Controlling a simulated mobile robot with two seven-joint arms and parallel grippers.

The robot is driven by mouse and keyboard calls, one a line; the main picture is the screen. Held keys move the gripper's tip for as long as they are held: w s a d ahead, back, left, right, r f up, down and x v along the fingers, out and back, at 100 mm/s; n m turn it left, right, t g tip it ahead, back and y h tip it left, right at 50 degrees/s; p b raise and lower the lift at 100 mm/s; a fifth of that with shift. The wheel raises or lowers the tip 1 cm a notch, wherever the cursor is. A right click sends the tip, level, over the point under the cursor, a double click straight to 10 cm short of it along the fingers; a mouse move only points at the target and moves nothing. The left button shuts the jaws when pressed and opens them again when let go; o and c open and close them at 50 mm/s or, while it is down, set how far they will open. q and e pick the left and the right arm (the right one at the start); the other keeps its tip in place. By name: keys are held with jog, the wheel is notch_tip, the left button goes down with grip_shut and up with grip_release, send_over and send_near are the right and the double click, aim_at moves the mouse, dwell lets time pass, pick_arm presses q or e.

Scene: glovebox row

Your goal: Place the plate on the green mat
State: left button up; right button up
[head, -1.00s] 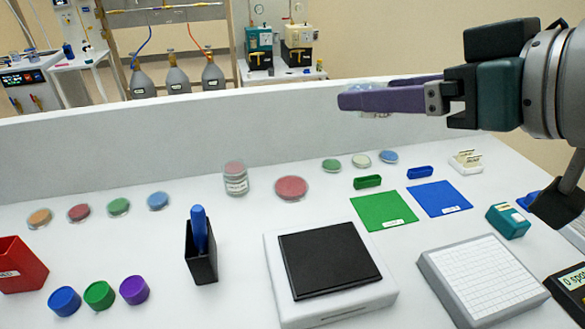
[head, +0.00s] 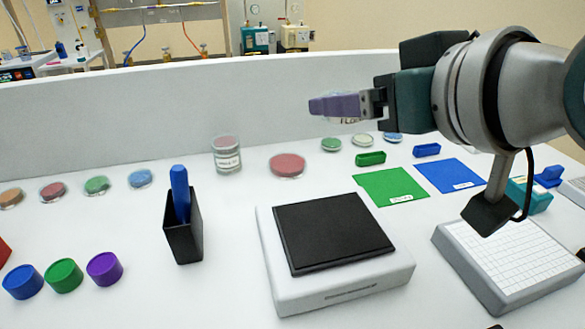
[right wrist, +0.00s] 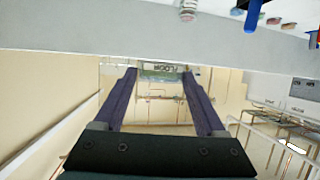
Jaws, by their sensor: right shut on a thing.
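My right gripper (head: 335,105), with purple fingers, is raised above the bench and points left. It is shut on a clear plate (head: 350,120) with a white label, mostly hidden behind the fingers in the head view. In the right wrist view the plate (right wrist: 160,72) shows as a pale greenish piece with a label between the tips of the gripper (right wrist: 160,80). The green mat (head: 391,187) lies flat and empty on the bench, with a small label at its front edge. The plate is well above the bench, not touching the mat. My left gripper is not in view.
A blue mat (head: 450,175) lies right of the green one. Behind them are a green holder (head: 370,158) and small round dishes. A black-topped device (head: 335,232) stands in front, a white gridded block (head: 510,255) at right. A red dish (head: 287,165) lies left.

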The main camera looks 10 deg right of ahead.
pick_arm(q)
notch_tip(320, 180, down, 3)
jog(key=b, duration=0.2)
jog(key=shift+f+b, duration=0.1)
jog(key=shift+b, duration=0.3)
pick_arm(e)
send_over(338, 236)
notch_tip(338, 236, down, 13)
jog(key=shift+r, duration=0.1)
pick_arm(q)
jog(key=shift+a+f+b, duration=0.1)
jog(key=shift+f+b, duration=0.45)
pick_arm(e)
notch_tip(338, 236, down, 3)
jog(key=shift+f, duration=0.2)
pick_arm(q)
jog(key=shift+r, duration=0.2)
pick_arm(e)
jog(key=shift+f, duration=0.6)
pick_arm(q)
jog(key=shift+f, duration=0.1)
pick_arm(e)
jog(key=shift+f, duration=0.15)
jog(key=o, duration=1.4)
